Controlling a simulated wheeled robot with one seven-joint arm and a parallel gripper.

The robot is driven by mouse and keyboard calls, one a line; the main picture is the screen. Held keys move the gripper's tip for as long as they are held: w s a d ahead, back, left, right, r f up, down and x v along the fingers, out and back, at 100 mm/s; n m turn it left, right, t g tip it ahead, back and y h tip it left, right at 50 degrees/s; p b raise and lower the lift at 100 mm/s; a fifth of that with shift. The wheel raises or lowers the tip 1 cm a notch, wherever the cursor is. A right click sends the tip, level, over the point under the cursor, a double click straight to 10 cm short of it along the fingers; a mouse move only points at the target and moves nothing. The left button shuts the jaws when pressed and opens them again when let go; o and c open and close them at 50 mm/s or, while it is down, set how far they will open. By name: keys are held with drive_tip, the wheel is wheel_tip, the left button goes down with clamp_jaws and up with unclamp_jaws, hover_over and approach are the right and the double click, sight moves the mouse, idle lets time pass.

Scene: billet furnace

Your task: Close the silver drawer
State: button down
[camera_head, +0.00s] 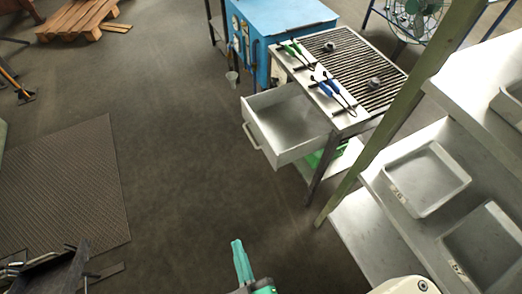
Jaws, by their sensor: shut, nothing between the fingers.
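The silver drawer (305,152) is pulled out to the left from under a grill-topped metal table. It looks empty inside. Its pale handle (249,136) is on the front face, at the left. My gripper (238,245) is at the bottom centre, with green fingers pointing up in the picture. It is shut and holds nothing. It is well apart from the drawer, below and to the left of it in the picture.
The grill table (345,68) carries tongs with green and blue handles. A blue cabinet (280,22) stands behind. A slanted wooden post (400,120) and a shelf with metal trays (428,180) stand at the right. Open floor lies left of the drawer, with a ridged mat (65,185).

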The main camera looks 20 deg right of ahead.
drive_tip(key=w+d+f+n, duration=0.3)
drive_tip(key=w+d, duration=0.4)
drive_tip(key=w, duration=0.4)
drive_tip(key=w+d+f+n+h, duration=0.1)
drive_tip(key=w+d+f+n, duration=0.2)
drive_tip(key=w+d+n, duration=0.2)
drive_tip(key=w+d+f+n+h, duration=0.1)
drive_tip(key=w+d+f+n, duration=0.2)
drive_tip(key=w+d, duration=0.8)
drive_tip(key=w, duration=0.5)
drive_tip(key=shift+w+f+n+t, duration=0.15)
drive_tip(key=shift+w+n+t, duration=0.15)
drive_tip(key=shift+w+n, duration=0.1)
